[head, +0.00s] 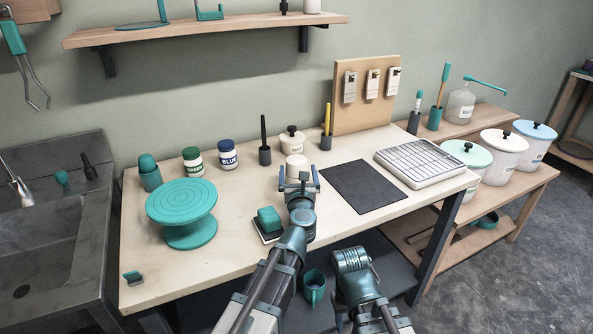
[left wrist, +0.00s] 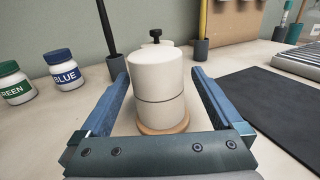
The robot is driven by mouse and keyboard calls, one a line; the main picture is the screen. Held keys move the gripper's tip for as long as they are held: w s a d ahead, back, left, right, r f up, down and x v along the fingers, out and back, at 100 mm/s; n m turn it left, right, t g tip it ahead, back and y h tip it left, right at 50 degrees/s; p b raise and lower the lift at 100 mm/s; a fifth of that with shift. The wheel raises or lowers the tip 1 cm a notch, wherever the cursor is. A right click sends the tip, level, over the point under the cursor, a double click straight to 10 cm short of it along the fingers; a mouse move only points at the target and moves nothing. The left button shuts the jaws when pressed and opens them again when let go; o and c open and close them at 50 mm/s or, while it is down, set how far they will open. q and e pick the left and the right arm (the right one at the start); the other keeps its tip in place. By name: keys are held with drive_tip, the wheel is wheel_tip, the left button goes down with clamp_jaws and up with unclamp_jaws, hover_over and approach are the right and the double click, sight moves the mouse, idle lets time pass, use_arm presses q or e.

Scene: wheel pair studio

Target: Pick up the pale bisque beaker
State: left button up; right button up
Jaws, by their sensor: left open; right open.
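The pale bisque beaker (head: 296,162) stands upright on the worktable. In the left wrist view the beaker (left wrist: 158,85) is a cream cylinder with a thin dark line around it and a tan disc-like base. My left gripper (head: 299,181) is open. In the left wrist view its two blue fingers (left wrist: 160,88) lie on either side of the beaker, with a visible gap on each side. In the head view the gripper hides the beaker's lower part. My right gripper (head: 352,260) is low in front of the table edge, with its fingers hard to make out.
Behind the beaker are a lidded jar (head: 292,140) and a dark cup with a black tool (head: 264,154). A blue-labelled jar (head: 228,155) stands left. A teal sponge (head: 269,219) lies nearer. A dark mat (head: 361,187) lies right. A teal turntable (head: 182,205) stands left.

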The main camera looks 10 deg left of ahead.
use_arm(q)
drive_tip(key=w, duration=0.2)
drive_tip(key=w+a, duration=0.1)
drive_tip(key=w, duration=0.2)
drive_tip(key=shift+a+f, duration=0.15)
drive_tip(key=shift+f, duration=0.05)
drive_tip(key=shift+s, duration=0.1)
drive_tip(key=c, duration=1.4)
drive_tip(key=shift+r, duration=0.1)
wheel_tip(320, 180, up, 10)
drive_tip(key=p, duration=0.9)
drive_tip(key=shift+p, duration=0.4)
